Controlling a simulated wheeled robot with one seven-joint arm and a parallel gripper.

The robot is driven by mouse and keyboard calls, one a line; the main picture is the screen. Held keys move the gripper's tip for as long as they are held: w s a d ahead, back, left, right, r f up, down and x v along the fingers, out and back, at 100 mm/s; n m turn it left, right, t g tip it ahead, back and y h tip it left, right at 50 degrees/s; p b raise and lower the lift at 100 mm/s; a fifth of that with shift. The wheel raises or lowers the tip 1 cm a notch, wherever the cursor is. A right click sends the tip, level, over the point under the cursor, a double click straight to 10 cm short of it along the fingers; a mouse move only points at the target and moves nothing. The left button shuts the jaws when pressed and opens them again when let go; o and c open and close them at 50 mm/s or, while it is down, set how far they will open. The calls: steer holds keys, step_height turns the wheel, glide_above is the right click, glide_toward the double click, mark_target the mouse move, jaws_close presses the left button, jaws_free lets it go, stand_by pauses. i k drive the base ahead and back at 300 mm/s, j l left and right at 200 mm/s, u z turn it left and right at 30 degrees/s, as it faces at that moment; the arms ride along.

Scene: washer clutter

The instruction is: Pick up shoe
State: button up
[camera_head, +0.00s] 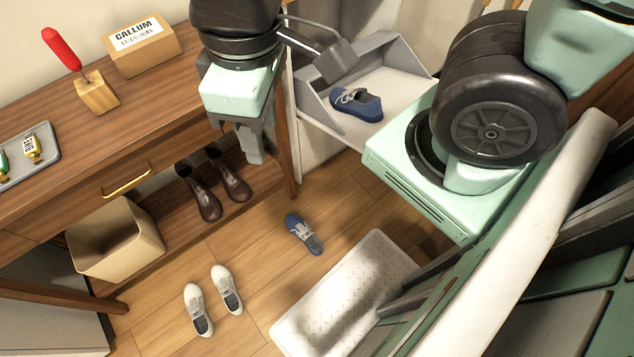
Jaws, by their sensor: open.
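A blue shoe with light laces (304,234) lies alone on the wooden floor near the middle of the view. A similar blue shoe (360,105) sits in a grey-walled open tray (400,75) at the upper right. A pair of white shoes (212,300) stands on the floor at the lower left. A pair of dark brown boots (213,188) stands under the table. My gripper (255,150) hangs pointing down by the table's front edge, above and left of the floor blue shoe in the picture. It is open and I see nothing in it; one finger largely hides the other.
The wooden table (120,130) carries a red-handled tool in a block (95,92), a labelled box (140,45) and a small tray (30,155). A beige bin (115,240) stands below. A white mat or tray (345,285) lies right of the floor shoes. Floor between the shoes is clear.

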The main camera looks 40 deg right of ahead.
mark_target(295, 224)
steer(key=k+l+z, duration=0.2)
steer(key=k, duration=0.7)
